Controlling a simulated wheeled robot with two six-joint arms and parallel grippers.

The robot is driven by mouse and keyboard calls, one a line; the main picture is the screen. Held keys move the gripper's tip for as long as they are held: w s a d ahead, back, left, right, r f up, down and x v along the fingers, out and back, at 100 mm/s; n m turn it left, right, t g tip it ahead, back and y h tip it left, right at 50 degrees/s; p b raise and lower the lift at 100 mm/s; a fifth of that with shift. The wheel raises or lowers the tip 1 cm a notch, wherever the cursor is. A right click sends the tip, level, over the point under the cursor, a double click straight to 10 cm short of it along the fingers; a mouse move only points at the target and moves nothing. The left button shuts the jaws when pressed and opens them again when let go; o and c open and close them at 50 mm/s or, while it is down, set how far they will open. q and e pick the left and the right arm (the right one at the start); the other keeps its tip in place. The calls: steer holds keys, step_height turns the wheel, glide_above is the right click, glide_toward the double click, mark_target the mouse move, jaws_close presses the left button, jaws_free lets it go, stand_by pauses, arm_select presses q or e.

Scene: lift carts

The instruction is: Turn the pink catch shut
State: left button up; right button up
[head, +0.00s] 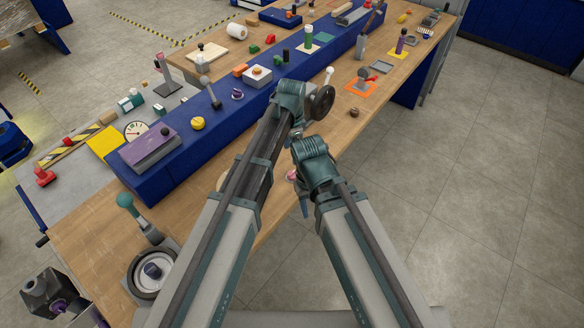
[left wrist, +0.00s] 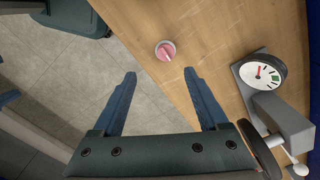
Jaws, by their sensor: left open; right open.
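The pink catch (left wrist: 165,50) is a small round piece with a pale rim, on the wooden bench top close to its edge. In the head view a bit of pink (head: 291,175) shows between my arms, mostly hidden by them. My left gripper (left wrist: 159,74) is open and empty. Its fingertips are spread, with the catch just beyond them and between their lines; I cannot tell the height gap. The catch's turn position is too small to read. My right gripper (head: 305,205) is low beside the bench edge, mostly hidden behind its own wrist, and holds nothing that I can see.
A grey gauge with a white dial (left wrist: 262,75) stands on the bench right of the left fingers. A dark round wheel (head: 320,103) is close to my left wrist. A blue raised shelf (head: 225,122) carries several small objects. Open floor (head: 470,200) lies right of the bench.

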mark_target(292, 173)
arm_select(q)
steer(key=shift+w+d+r+m, duration=0.15)
steer(key=shift+w+m, duration=0.25)
steer(key=shift+w, duration=0.3)
step_height(292, 173, down, 14)
steer(key=b, duration=1.4)
steer(key=shift+r, duration=0.1)
jaws_close()
